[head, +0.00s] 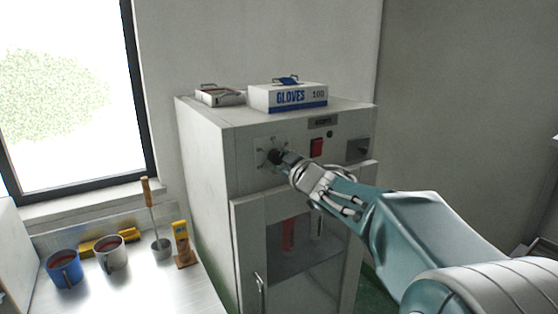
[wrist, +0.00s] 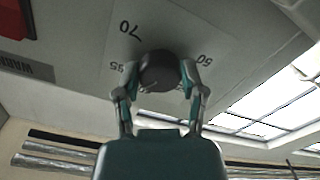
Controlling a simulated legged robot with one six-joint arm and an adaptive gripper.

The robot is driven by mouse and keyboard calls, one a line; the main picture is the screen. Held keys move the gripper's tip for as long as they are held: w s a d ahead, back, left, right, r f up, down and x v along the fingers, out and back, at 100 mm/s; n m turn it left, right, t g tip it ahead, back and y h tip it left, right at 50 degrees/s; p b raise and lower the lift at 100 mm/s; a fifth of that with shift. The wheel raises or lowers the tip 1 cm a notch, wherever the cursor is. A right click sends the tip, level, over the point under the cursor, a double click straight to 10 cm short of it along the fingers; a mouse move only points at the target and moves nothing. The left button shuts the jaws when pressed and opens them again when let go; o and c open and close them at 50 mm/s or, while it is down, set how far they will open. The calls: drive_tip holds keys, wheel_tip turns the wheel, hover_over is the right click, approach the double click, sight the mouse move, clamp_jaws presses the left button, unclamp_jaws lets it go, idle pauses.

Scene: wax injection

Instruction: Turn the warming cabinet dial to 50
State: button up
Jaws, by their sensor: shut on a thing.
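The warming cabinet (head: 210,150) is a tall pale box with a glass-windowed door below its control panel. Its dial is a dark round knob (head: 275,157) at the left of the panel. In the wrist view the dial (wrist: 159,70) sits on a plate with printed numbers, 70 above left, 50 at the right and another partly hidden at the left. My gripper (head: 285,160) reaches the dial from the right. In the wrist view both fingers of my gripper (wrist: 159,85) close on its sides. The dial's pointer cannot be made out.
A red switch (head: 316,147) sits right of the dial. A blue mug (head: 64,268), a white mug (head: 111,254) and tools stand on the left bench.

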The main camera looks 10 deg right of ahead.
drive_tip(key=n, duration=1.1)
drive_tip(key=shift+f, duration=0.15)
drive_tip(key=n, duration=0.4)
drive_tip(key=shift+n, duration=0.3)
drive_tip(key=n, duration=0.3)
drive_tip(key=shift+f+n, duration=0.15)
drive_tip(key=shift+n, duration=0.15)
drive_tip(key=n, duration=0.3)
drive_tip(key=shift+n, duration=0.3)
drive_tip(key=n, duration=0.3)
drive_tip(key=shift+n, duration=2.2)
